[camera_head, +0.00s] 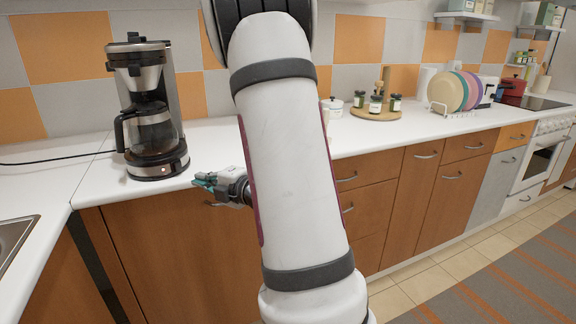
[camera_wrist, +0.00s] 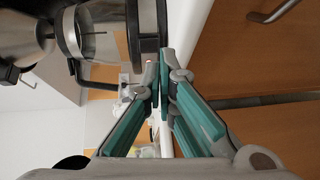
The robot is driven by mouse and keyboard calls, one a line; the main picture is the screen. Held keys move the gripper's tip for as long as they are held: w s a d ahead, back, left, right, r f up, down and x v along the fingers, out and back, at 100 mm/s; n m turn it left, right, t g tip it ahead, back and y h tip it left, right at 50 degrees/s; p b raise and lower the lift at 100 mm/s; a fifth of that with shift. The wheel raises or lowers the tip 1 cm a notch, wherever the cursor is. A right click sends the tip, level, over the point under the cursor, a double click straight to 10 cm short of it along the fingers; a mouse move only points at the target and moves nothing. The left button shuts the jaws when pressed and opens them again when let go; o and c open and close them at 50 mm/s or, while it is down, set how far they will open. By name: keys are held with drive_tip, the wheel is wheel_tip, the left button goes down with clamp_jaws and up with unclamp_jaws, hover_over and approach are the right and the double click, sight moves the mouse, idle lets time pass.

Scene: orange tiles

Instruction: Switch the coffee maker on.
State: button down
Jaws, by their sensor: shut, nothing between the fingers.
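The coffee maker (camera_head: 160,85) stands upright on the white counter at the left, black and silver, with a glass carafe (camera_head: 148,131) in it. A small reddish spot (camera_head: 177,166) shows on the front of its base. My gripper (camera_head: 200,181) is shut and empty, with teal fingers, at the counter's front edge just right of and below the base. The wrist view shows the coffee maker's dark base (camera_wrist: 149,28) sideways, close past my fingertips (camera_wrist: 163,62). I cannot tell whether they touch it. The fingertips partly hide the base's front.
A black cord (camera_head: 55,161) runs left along the counter, and a sink (camera_head: 15,235) is at the far left. Brown cabinets (camera_head: 165,245) lie below the counter edge. A round tray with jars (camera_head: 376,114) and a plate rack (camera_head: 452,110) stand farther right.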

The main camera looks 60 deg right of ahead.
drive_tip(key=s, duration=0.6)
drive_tip(key=s+d+m+g+h+p, duration=0.4)
drive_tip(key=d+m, duration=0.4)
drive_tip(key=m, duration=0.8)
drive_tip(key=s+d+m+g+h+p, duration=0.4)
drive_tip(key=d+m+g, duration=0.3)
drive_tip(key=m, duration=0.8)
drive_tip(key=shift+d+m+h+p, duration=0.3)
drive_tip(key=shift+d+m+p, duration=0.1)
drive_tip(key=shift+d+p, duration=0.35)
